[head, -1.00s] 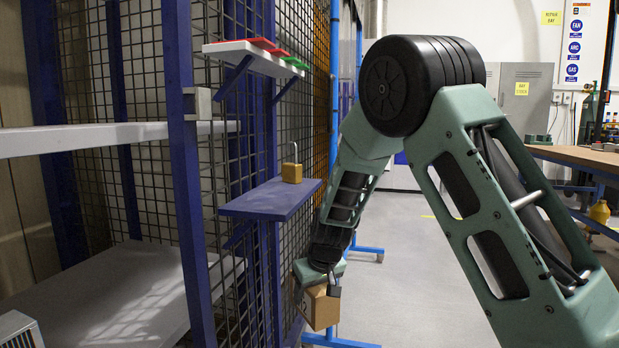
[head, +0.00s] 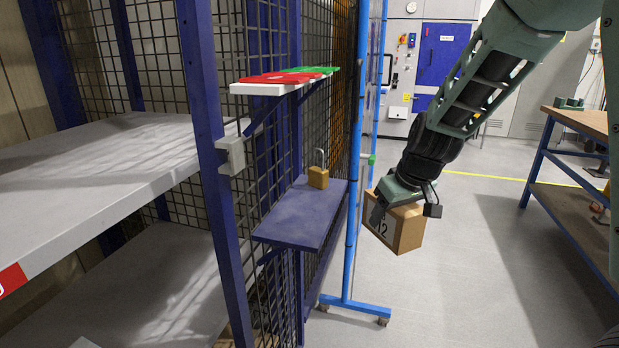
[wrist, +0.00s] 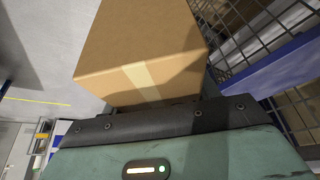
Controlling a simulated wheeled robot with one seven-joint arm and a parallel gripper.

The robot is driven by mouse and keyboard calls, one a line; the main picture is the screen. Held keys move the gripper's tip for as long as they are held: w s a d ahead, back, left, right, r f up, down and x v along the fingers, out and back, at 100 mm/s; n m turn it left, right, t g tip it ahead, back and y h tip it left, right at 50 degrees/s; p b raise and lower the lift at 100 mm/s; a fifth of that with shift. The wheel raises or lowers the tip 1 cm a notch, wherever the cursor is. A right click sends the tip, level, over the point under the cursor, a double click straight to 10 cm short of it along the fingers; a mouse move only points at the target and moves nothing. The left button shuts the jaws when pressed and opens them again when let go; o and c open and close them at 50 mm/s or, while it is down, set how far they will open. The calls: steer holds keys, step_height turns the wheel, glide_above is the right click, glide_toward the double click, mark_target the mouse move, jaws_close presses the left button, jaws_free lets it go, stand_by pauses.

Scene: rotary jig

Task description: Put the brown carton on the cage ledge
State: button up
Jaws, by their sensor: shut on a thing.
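The brown carton (head: 405,228) hangs in my gripper (head: 388,204), tilted, with dark printed marks on its left face. It is in the air to the right of the blue cage ledge (head: 300,212) and apart from it. In the wrist view the carton (wrist: 145,50) fills the upper middle, with a pale tape strip on it, and the blue ledge (wrist: 275,62) shows at the right. My gripper is shut on the carton; its fingertips are partly hidden. A brass padlock (head: 318,177) with its shackle up stands on the far part of the ledge.
A white shelf (head: 262,88) with red and green flat pieces is mounted on the mesh above the ledge. A blue post on a wheeled foot (head: 355,308) stands just beyond the ledge. The ledge's near part is bare. A workbench (head: 580,122) stands at right.

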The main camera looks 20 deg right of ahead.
steer(key=shift+n, duration=0.3)
steer(key=p+v, duration=0.7)
steer(key=v, duration=0.5)
steer(key=shift+d+p, duration=0.15)
steer(key=shift+p, duration=0.2)
steer(key=shift+s+r, duration=0.1)
steer(key=shift+r, duration=0.1)
steer(key=shift+a+r+p, duration=0.1)
steer(key=shift+a+p, duration=0.2)
steer(key=shift+p, duration=0.05)
steer(key=w+a+p, duration=0.7)
steer(key=w+a, duration=0.4)
steer(key=a, duration=0.4)
steer(key=shift+d+f+b, duration=0.1)
steer(key=shift+f+b, duration=0.3)
steer(key=shift+f, duration=2.85)
steer(key=shift+w+a+f+p, duration=0.3)
steer(key=shift+w+a+f, duration=0.05)
steer(key=shift+a+f, duration=0.1)
steer(key=shift+d, duration=0.1)
